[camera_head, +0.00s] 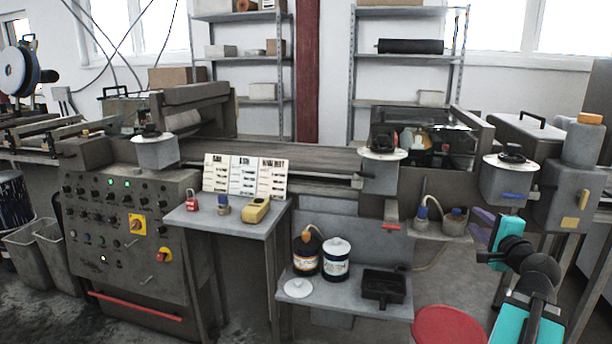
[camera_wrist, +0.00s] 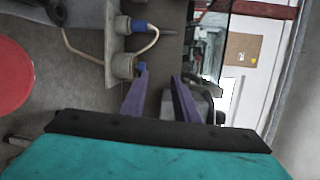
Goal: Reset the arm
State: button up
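My arm, with teal and black links, is at the right of the head view. I cannot tell whether a fingertip touches the nearer pot.
A red round stool (camera_head: 448,326) stands below my arm. A lower shelf (camera_head: 345,303) holds a dark jar (camera_head: 307,254), a white-lidded jar (camera_head: 336,262) and a black tray (camera_head: 384,287). The conveyor machine (camera_head: 270,155) runs behind. Grey floor shows around the stool.

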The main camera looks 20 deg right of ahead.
jog(key=w+a+f+n+g+y+p, duration=0.25)
jog(key=w+a+f+y+p, duration=0.3)
jog(key=w+a+f, duration=1.2)
jog(key=s+a+f+n+g+y+p, duration=0.1)
jog(key=a+f+n+g+y, duration=0.1)
jog(key=a+f, duration=0.55)
jog(key=a+f+n+g+y+p, duration=0.15)
jog(key=a+f, duration=0.25)
jog(key=a, duration=0.6)
jog(key=s+a+f+n+g+y+p, duration=0.1)
jog(key=a+f+n+y+p, duration=0.15)
jog(key=a+f, duration=0.45)
jog(key=s+a+f+n+g+p, duration=0.2)
jog(key=s+a+f+n+g, duration=0.15)
jog(key=s+a+f, duration=0.4)
jog(key=s+a+f+n+g+p, duration=0.1)
jog(key=s+a+f+n+g, duration=0.3)
jog(key=s+a, duration=0.65)
jog(key=s+a+f+n+g+h+p, duration=0.2)
jog(key=s+f+n+g, duration=0.3)
jog(key=s, duration=0.6)
jog(key=s+d+f+n+g+h, duration=0.1)
jog(key=s+d+n+h, duration=0.1)
jog(key=s+d, duration=0.4)
jog(key=shift+s+d+n+h, duration=0.2)
jog(key=shift+s+n+h, duration=0.15)
jog(key=shift+n+h, duration=0.1)
jog(key=shift+f+g, duration=0.1)
jog(key=shift+g, duration=0.15)
